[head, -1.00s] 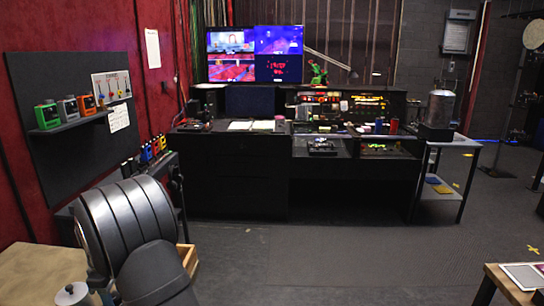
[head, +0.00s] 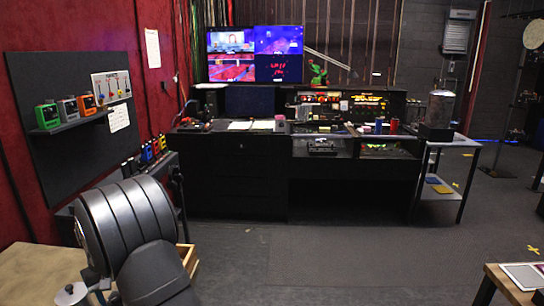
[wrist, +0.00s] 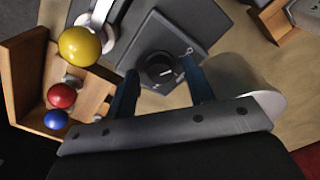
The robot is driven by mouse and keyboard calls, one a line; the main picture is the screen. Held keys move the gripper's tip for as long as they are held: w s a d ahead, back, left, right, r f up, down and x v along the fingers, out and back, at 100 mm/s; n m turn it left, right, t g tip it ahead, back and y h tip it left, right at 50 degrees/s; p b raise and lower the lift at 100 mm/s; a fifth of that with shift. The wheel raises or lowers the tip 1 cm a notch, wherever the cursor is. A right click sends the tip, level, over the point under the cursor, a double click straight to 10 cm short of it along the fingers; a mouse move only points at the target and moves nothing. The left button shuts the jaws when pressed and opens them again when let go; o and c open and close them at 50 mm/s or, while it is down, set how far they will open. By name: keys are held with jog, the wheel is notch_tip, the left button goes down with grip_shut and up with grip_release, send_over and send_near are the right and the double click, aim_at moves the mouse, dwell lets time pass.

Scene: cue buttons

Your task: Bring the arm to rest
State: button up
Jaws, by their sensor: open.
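My gripper (wrist: 161,80) shows in the wrist view with its two dark blue fingers apart and nothing between them. Beyond the fingertips is a dark grey box with a round black knob (wrist: 159,68). A gap between the fingers and this knob cannot be judged. I cannot make out my gripper in the head view.
Left of my fingers, a wooden tray (wrist: 33,116) holds a red ball (wrist: 61,95) and a blue ball (wrist: 55,119). A yellow ball (wrist: 80,46) is close by.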

jog(key=m, duration=0.4)
jog(key=shift+m, duration=0.3)
